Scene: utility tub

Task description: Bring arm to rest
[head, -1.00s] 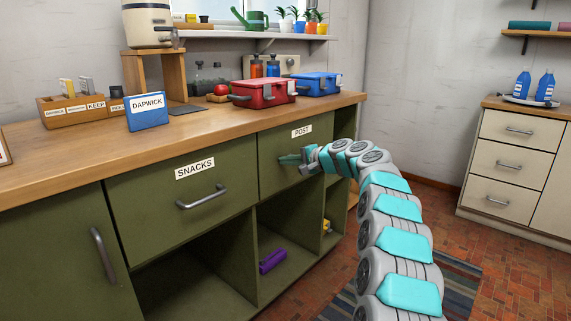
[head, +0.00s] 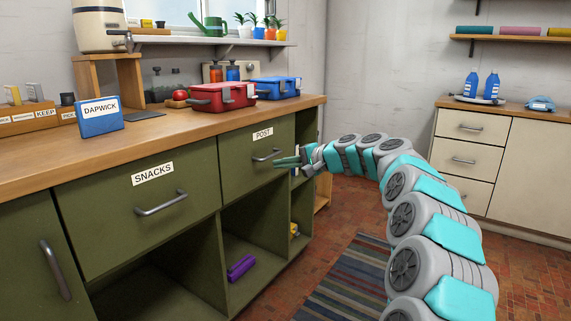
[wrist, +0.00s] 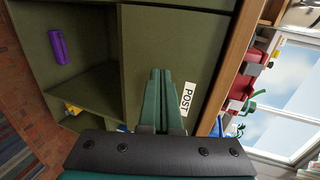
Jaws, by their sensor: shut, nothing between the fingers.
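My gripper (head: 288,162) is at the end of my grey and teal arm, in front of the green cabinet near the drawer labelled POST (head: 257,147). Its fingers are together and empty. In the wrist view my gripper (wrist: 159,75) points at the drawer front, with the POST label (wrist: 187,98) just to the right of the fingers. The POST drawer appears closed, and its handle (head: 266,155) shows just left of the fingertips in the head view. I cannot tell how wide the gap between fingertips and drawer is.
The wooden counter (head: 190,138) holds a blue DAPWICK box (head: 100,117), a red box (head: 222,97) and a blue box (head: 277,88). A purple item (head: 241,268) lies in an open cubby. Floor with a striped rug (head: 345,280) lies right of the cabinet.

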